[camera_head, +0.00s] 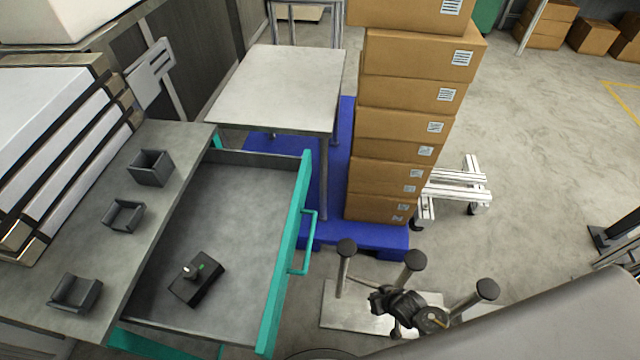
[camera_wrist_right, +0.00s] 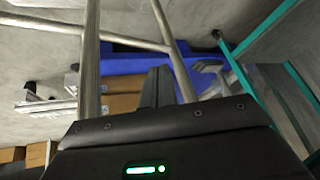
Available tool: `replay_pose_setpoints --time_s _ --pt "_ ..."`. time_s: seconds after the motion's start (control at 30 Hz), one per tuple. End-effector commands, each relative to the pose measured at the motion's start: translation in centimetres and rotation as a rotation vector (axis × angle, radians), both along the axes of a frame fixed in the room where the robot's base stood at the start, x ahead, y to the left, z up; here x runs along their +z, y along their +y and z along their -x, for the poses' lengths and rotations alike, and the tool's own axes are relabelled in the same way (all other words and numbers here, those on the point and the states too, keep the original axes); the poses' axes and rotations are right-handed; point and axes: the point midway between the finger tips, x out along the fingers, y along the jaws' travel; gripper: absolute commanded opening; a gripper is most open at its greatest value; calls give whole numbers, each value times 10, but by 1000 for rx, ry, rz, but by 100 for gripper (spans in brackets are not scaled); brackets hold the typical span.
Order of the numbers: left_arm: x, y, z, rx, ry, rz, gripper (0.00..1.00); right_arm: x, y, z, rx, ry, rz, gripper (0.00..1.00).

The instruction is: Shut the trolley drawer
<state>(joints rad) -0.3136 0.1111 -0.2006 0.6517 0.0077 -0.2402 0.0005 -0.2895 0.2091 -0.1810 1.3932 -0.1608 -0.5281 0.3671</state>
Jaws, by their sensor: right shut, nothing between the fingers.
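The trolley drawer (camera_head: 235,200) is pulled well out to the right of the trolley. Its grey tray shows, with a teal front (camera_head: 286,255) and a teal bar handle (camera_head: 312,242) on the outer face. A small black device (camera_head: 197,278) lies inside. My right gripper (camera_head: 377,301) is shut and empty, to the right of the drawer front and apart from the handle. In the right wrist view its closed fingers (camera_wrist_right: 158,82) point towards a blue pallet, with teal bars (camera_wrist_right: 255,90) at the right. My left gripper is not in view.
The grey trolley top (camera_head: 105,245) carries small dark holders (camera_head: 150,168). A metal table (camera_head: 282,85) stands behind the drawer, by a blue pallet (camera_head: 385,240) stacked with cartons (camera_head: 400,125). Floor at right is open.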

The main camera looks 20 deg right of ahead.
Motion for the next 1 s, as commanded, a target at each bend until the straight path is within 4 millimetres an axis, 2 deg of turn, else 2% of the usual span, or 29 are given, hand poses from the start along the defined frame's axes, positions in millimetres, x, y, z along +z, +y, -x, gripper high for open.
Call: replay_pose_setpoints --time_s 0.03,0.17,0.37,0.5,0.77,0.87,1.0 --pt "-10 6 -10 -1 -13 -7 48 12 2 -18 -2 -39 -15 0" --pt "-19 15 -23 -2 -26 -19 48 53 11 -50 -9 -115 -51 0" --pt "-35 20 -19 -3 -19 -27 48 115 22 -88 -11 -239 -123 0" --pt "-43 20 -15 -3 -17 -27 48 162 33 -122 -6 -351 -254 0" --pt "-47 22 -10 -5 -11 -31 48 212 45 -167 29 -419 -583 0" --pt "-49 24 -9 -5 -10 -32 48 230 45 -180 47 -393 -735 0" --pt "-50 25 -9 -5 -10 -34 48 258 36 -194 64 -291 -973 0"
